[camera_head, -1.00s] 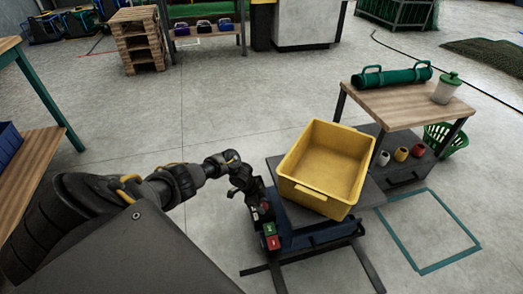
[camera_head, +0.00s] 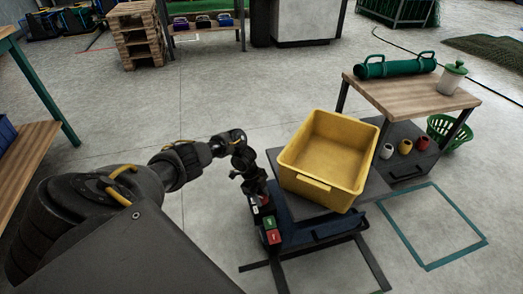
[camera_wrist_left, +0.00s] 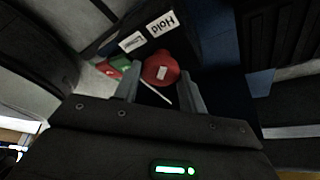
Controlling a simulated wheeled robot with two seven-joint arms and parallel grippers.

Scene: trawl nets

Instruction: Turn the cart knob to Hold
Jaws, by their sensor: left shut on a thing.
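The cart (camera_head: 300,232) is dark blue and grey, with a control panel on its left end. In the left wrist view the red knob (camera_wrist_left: 160,70) has a small pale mark and sits between my left gripper's fingertips (camera_wrist_left: 162,82). My left gripper is shut on the knob. A white Hold label (camera_wrist_left: 162,24) and another white label (camera_wrist_left: 132,42), hard to read, lie beyond the knob. In the head view my left gripper (camera_head: 258,190) reaches down onto the panel and hides the knob. My right gripper is not in view.
A yellow crate (camera_head: 318,186) sits on the cart top close beside my gripper. Green (camera_head: 269,221) and red (camera_head: 273,237) buttons are on the panel. A wooden-topped table (camera_head: 412,92) stands behind right.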

